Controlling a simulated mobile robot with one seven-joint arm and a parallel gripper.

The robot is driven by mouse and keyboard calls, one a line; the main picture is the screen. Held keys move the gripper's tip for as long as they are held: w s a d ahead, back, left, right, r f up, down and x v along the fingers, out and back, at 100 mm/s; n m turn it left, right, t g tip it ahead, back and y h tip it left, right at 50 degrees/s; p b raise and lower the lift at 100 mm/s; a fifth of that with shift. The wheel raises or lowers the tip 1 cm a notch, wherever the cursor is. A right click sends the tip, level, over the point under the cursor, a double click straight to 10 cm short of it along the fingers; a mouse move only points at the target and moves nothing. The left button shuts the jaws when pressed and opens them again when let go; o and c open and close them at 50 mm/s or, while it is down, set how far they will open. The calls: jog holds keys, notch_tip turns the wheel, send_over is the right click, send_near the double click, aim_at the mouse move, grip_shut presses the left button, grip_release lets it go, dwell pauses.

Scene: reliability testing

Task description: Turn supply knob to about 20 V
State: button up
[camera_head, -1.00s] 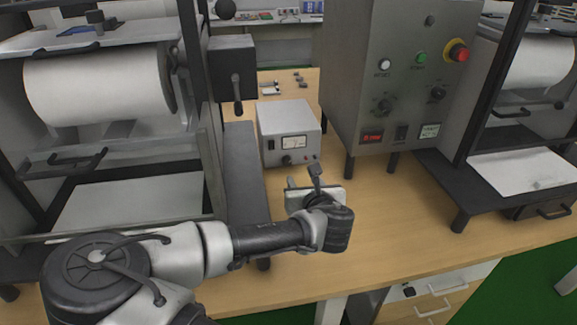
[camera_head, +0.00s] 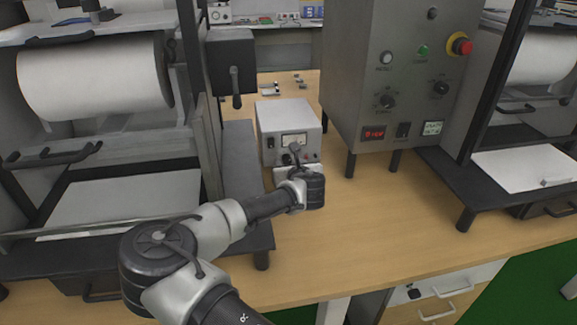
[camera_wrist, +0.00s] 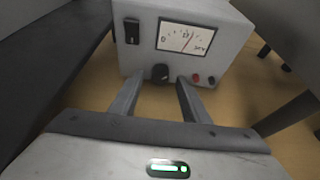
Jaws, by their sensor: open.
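The power supply (camera_head: 283,113) is a light grey box on the wooden bench, with its front panel facing me. In the wrist view its meter (camera_wrist: 187,37) has a thin needle a little right of the middle of the scale; the exact reading is too small to tell. The black supply knob (camera_wrist: 160,72) sits below the meter. My gripper (camera_wrist: 156,84) is open, with one finger on each side of the knob's lower front, apparently short of it; contact cannot be told.
A black switch (camera_wrist: 132,31) is left of the meter, and a red terminal (camera_wrist: 196,78) is right of the knob. A grey control cabinet (camera_head: 400,60) stands close on the right. A dark metal frame (camera_head: 240,160) stands on the left. Bench in front is clear.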

jog(key=shift+w+a+f, duration=0.15)
jog(key=shift+w+f, duration=0.1)
jog(key=shift+w, duration=0.4)
jog(key=c, duration=1)
jog(key=shift+d+m+y+p, duration=0.2)
jog(key=shift+m+y+p, duration=0.45)
jog(key=shift+m, duration=0.45)
jog(key=shift+f+m+y, duration=0.1)
jog(key=shift+m+y, duration=0.85)
jog(key=shift+m, duration=0.15)
